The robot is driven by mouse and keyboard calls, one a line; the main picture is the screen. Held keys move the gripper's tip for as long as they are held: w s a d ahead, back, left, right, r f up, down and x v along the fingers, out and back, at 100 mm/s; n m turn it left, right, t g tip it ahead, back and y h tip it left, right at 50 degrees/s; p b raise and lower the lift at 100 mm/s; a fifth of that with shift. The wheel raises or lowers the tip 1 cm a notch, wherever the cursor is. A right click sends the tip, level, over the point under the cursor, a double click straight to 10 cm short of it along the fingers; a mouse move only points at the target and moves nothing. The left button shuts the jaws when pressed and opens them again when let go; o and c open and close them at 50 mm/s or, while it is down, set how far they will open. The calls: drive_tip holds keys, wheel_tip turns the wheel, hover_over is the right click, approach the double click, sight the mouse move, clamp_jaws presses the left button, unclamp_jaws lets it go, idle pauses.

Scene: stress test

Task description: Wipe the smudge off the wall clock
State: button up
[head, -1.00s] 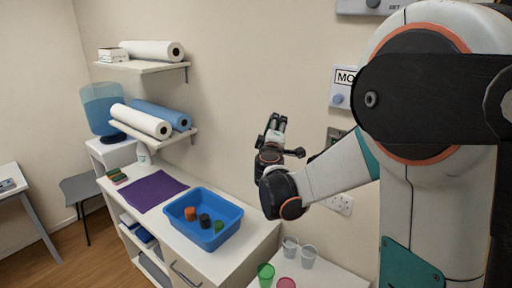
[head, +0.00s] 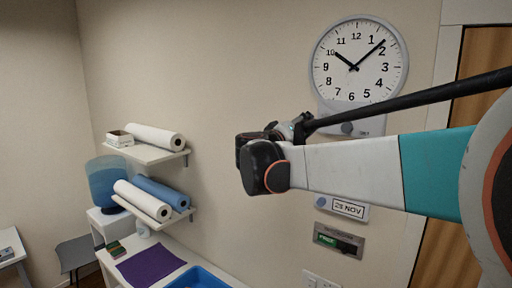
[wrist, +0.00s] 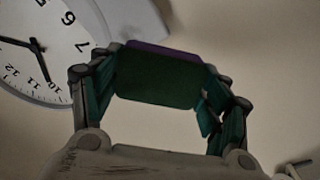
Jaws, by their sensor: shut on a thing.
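The round white wall clock (head: 352,72) hangs high on the wall in the head view, with black numerals and hands. Part of it shows tilted at the upper left of the wrist view (wrist: 35,60). I cannot make out a smudge on its face in either view. In the wrist view my gripper (wrist: 165,75) is shut on a dark green pad with a purple edge (wrist: 155,82), likely a sponge. The pad appears apart from the clock. In the head view my gripper is mostly hidden behind my wrist, left of and below the clock.
A grey panel with a knob (head: 347,128) sits just below the clock. A date sign (head: 342,207) and a small display panel (head: 338,241) are lower on the wall. Shelves with rolls (head: 158,153) are at the left. A wooden door (head: 462,140) is at the right.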

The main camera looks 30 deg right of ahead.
drive_tip(key=d+r+m, duration=0.1)
drive_tip(key=d+r, duration=0.2)
drive_tip(key=d, duration=0.2)
drive_tip(key=shift+w+d+g+p, duration=0.3)
drive_tip(key=shift+w+g, duration=0.1)
drive_tip(key=shift+x, duration=1.05)
idle(0.9)
drive_tip(key=shift+s, duration=0.1)
drive_tip(key=s, duration=0.1)
drive_tip(key=s+d, duration=0.1)
drive_tip(key=s, duration=0.1)
drive_tip(key=shift+s+d, duration=0.25)
drive_tip(key=shift+d, duration=0.05)
drive_tip(key=w, duration=0.1)
drive_tip(key=w+a, duration=0.1)
drive_tip(key=w, duration=0.1)
drive_tip(key=shift+w+a+b, duration=0.3)
drive_tip(key=shift+w+a, duration=0.05)
